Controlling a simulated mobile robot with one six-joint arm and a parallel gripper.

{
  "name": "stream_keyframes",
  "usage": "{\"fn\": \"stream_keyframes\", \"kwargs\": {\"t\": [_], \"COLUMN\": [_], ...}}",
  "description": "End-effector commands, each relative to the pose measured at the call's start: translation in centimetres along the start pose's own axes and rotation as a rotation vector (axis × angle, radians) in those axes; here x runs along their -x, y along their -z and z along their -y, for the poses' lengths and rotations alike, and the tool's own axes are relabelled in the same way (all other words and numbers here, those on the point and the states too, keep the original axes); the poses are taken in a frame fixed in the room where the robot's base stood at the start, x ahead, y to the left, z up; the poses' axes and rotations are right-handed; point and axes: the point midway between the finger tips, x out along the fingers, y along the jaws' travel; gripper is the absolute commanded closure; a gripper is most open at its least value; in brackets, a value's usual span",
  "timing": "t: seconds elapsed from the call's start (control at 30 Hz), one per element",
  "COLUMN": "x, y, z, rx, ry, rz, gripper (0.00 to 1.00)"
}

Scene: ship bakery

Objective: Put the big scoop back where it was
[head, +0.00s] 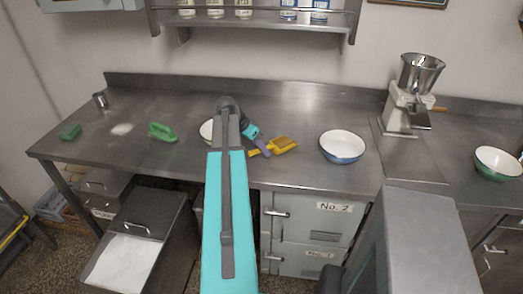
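A yellow scoop (283,145) is at the front middle of the steel counter, right beside the end of my arm. A green scoop (162,132) lies on the counter to the left. The view does not settle which is the big one. My gripper (264,149) is at the yellow scoop, with a bit of yellow also showing under it. The fingers are too small and partly hidden, so I cannot tell whether they are closed on the scoop or whether it touches the counter.
A white bowl (207,131) is partly behind my arm. A blue bowl (342,147), a mill (408,100) and a green bowl (498,163) stand to the right. A green block (70,132) and metal cup (100,100) are left. An open bin (152,213) holds white powder.

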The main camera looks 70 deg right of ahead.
Motion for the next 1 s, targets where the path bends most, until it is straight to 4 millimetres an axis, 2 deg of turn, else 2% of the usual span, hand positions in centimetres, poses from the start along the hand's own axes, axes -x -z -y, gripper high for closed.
{"fn": "stream_keyframes", "kwargs": {"t": [0.57,0.77,1.0], "x": [0.6,2.2,5.0], "y": [0.1,0.1,0.1], "z": [0.0,0.0,0.1], "rx": [0.0,0.0,0.0], "ry": [0.001,0.002,0.002], "rz": [-0.001,-0.001,-0.001], "gripper": [0.65,0.65,0.65]}}
